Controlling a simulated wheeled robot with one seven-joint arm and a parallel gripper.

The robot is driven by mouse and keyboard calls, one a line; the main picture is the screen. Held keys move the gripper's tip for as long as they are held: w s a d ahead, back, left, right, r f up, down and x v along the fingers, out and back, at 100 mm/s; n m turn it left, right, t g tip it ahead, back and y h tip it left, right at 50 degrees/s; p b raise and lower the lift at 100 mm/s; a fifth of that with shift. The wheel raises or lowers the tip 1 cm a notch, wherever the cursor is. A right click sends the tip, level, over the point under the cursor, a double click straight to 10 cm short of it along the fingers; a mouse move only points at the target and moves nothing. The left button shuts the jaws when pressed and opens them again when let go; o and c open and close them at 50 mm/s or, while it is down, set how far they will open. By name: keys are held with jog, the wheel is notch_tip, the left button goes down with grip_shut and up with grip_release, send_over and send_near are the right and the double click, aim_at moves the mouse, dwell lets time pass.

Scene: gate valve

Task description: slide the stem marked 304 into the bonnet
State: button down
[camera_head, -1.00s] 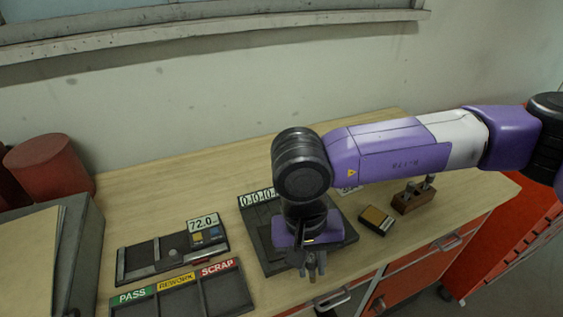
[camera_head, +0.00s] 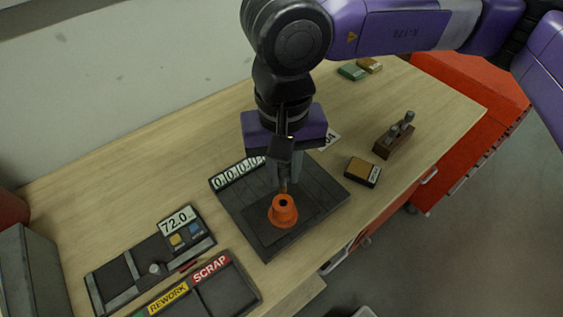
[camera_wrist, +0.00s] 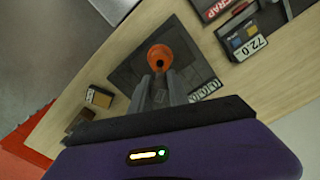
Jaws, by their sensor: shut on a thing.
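The orange bonnet (camera_head: 284,211) stands upright on the dark square plate (camera_head: 318,222), its round top hole facing up. It also shows in the wrist view (camera_wrist: 160,56). My gripper (camera_head: 285,183) points down just behind the bonnet, with its tips near the bonnet's rim. In the wrist view its fingers (camera_wrist: 158,90) are shut on a thin grey stem (camera_wrist: 160,97), mostly hidden between them. No marking on it can be read. The stem looks outside the hole; I cannot tell whether it touches the bonnet. A card ending in "04" (camera_head: 330,138) is partly hidden behind my gripper.
A wooden block (camera_head: 392,147) with grey stems and a brown-black box (camera_head: 362,172) stand to the right. A gauge reading 72.0 (camera_head: 178,220) and a REWORK/SCRAP tray (camera_head: 232,288) lie to the left. Small boxes (camera_head: 353,72) sit at the back.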

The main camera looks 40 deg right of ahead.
aim_at(283, 191)
notch_tip(283, 191, down, 3)
jog(key=shift+f+b, duration=0.2)
jog(key=shift+b, duration=0.45)
jog(key=shift+f+b, duration=0.4)
jog(key=shift+b, duration=0.35)
jog(key=shift+b, duration=1.25)
dwell(0.5)
jog(key=shift+f+b, duration=2)
jog(key=shift+b, duration=0.4)
dwell(2.3)
